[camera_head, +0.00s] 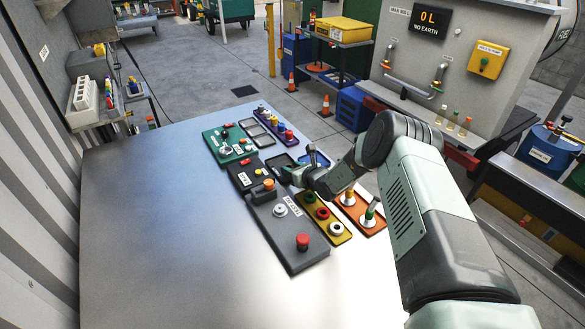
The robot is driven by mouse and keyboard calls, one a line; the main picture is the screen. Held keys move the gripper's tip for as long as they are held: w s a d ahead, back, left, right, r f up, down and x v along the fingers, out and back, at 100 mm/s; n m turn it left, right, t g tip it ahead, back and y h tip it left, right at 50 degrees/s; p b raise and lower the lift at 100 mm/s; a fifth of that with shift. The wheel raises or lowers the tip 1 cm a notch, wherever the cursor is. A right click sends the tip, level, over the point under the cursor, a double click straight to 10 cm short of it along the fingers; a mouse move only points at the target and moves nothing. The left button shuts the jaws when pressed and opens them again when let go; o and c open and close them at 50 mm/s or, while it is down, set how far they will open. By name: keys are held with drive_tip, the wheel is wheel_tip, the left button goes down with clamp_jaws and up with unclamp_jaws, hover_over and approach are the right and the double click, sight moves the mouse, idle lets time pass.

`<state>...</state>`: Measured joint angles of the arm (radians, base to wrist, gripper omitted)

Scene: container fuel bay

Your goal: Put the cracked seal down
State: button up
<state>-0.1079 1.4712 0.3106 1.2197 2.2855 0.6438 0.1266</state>
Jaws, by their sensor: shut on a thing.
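My gripper (286,174) is over the right side of the table, pointing left, just beside a black panel (241,176). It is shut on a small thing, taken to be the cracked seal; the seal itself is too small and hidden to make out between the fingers. A small dark tray (276,160) lies just beyond the gripper, and a blue-rimmed tray (318,153) lies to its right, partly behind my arm. A yellow tray (338,239) nearer me holds green, dark red and white rings.
A grey panel (290,248) with a red button and a green panel (212,143) stand along the row. An orange tray (374,231) holds upright pieces; a purple tray (287,142) holds coloured ones. The table's left side (150,220) is bare.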

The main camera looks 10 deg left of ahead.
drive_tip(key=shift+f, duration=0.25)
drive_tip(key=o, duration=1)
drive_tip(key=shift+r, duration=0.55)
drive_tip(key=v, duration=1.2)
drive_tip(key=shift+r, duration=0.15)
